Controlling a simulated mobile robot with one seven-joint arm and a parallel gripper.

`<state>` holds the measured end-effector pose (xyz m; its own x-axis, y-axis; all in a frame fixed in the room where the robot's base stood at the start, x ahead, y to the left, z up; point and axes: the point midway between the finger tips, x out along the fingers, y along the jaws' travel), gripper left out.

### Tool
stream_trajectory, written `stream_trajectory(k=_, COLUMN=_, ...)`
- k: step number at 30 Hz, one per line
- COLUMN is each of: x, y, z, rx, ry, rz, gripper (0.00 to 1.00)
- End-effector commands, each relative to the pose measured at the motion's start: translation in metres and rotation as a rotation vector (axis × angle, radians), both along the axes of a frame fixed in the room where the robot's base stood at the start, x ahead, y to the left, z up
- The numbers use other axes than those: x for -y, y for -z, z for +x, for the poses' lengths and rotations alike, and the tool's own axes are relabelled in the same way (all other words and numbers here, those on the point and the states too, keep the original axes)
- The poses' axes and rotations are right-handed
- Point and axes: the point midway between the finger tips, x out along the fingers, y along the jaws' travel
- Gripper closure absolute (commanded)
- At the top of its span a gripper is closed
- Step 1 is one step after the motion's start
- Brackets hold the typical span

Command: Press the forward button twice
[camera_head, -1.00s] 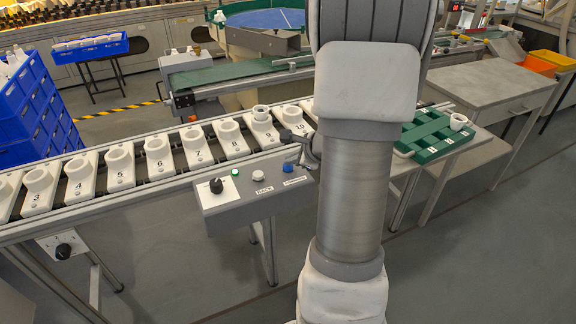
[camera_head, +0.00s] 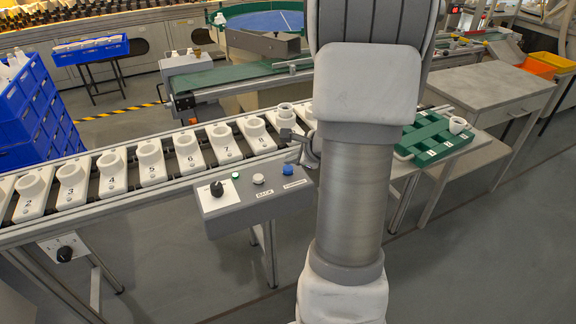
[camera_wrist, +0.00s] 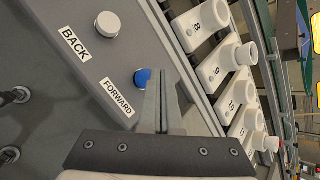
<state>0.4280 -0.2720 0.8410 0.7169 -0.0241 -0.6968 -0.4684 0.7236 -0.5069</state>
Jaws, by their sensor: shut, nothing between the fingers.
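The control box (camera_head: 222,216) carries the blue forward button (camera_head: 287,170), the white back button (camera_head: 258,179) and a black knob (camera_head: 216,188). In the wrist view the blue button (camera_wrist: 142,78) sits above the FORWARD label, with the white back button (camera_wrist: 108,24) near the BACK label. My gripper (camera_wrist: 165,72) is shut and empty, its fingertips just right of the blue button in the wrist view, partly overlapping its edge. I cannot tell whether they touch it. In the head view my gripper (camera_head: 299,142) shows above the blue button, partly hidden by my arm.
The conveyor behind the box holds numbered white carriers (camera_head: 113,176) with round sockets. A green tray (camera_head: 432,140) stands on a table at right, with a white cup (camera_head: 458,125) at its corner. Blue crates (camera_head: 30,110) are stacked at left.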

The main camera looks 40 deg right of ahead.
Motion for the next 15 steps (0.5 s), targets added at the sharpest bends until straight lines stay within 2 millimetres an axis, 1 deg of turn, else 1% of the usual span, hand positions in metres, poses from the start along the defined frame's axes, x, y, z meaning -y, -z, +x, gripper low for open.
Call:
stream_trajectory(k=1, x=0.0, y=-0.003, z=0.0, rx=0.0, ry=0.0, rz=0.0, gripper=1.0)
stream_trajectory(k=11, x=0.0, y=-0.003, z=0.0, rx=0.0, ry=-0.001, rz=-0.001, gripper=1.0)
stream_trajectory(k=15, x=0.0, y=-0.012, z=0.0, rx=0.0, ry=-0.001, rz=-0.001, gripper=1.0)
